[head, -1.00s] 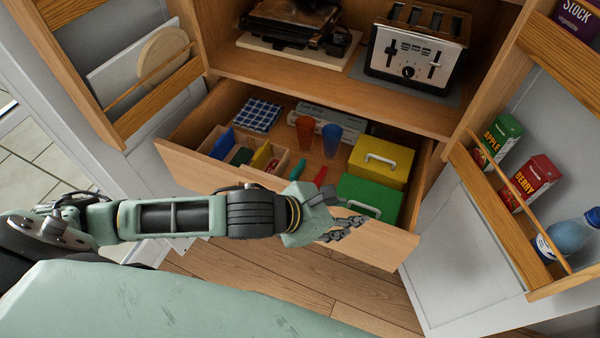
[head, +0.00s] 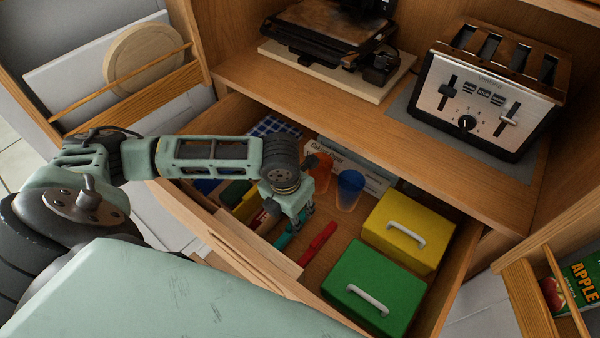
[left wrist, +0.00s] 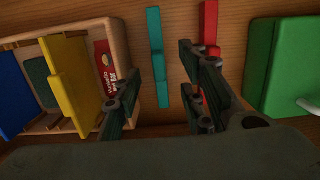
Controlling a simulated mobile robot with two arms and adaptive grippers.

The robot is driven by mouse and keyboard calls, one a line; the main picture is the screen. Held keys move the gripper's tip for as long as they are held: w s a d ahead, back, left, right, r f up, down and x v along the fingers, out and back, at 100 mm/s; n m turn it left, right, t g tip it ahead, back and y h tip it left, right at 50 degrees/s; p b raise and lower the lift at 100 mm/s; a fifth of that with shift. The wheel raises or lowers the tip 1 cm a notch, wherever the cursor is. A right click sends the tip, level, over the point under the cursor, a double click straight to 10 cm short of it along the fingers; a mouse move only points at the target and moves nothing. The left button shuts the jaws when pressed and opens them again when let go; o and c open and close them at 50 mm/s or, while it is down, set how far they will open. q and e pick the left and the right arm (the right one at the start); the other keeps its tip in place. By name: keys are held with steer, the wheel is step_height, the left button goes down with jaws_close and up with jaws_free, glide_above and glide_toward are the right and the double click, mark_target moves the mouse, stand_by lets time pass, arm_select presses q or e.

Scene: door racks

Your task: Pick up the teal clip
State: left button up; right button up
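The teal clip (head: 284,240) lies on the floor of the open drawer, partly hidden by my left gripper in the head view. In the left wrist view the long, narrow teal clip (left wrist: 155,45) shows between the fingers, beyond them. My left gripper (left wrist: 159,72) is open and empty, pointing down into the drawer; it also shows in the head view (head: 298,222). I cannot tell its exact height above the clip. A similar red clip (head: 318,243) lies just right of the teal one, partly behind the right finger in the wrist view. My right gripper is not in view.
A wooden divided box (left wrist: 117,50) with yellow and blue items stands left of the clips. A green box (head: 372,285), a yellow box (head: 408,230), an orange cup (head: 318,166) and a blue cup (head: 349,188) share the drawer (head: 240,250). The shelf with the toaster (head: 490,88) overhangs its back.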

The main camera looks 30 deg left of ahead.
arm_select(q)
steer(key=shift+s+d+f, duration=0.1)
steer(key=shift+s+f, duration=0.1)
steer(key=shift+f, duration=0.25)
steer(key=shift+s+d+f, duration=0.1)
steer(key=shift+s+f, duration=0.05)
steer(key=shift+f, duration=0.25)
steer(key=shift+w+a+f+p, duration=0.1)
steer(key=shift+a+f+p, duration=0.1)
steer(key=shift+f, duration=0.45)
steer(key=shift+a+f+p, duration=0.1)
steer(key=shift+f+p, duration=0.05)
steer(key=shift+f, duration=0.45)
steer(key=shift+w+f, duration=0.2)
steer(key=shift+f, duration=1.05)
jaws_close()
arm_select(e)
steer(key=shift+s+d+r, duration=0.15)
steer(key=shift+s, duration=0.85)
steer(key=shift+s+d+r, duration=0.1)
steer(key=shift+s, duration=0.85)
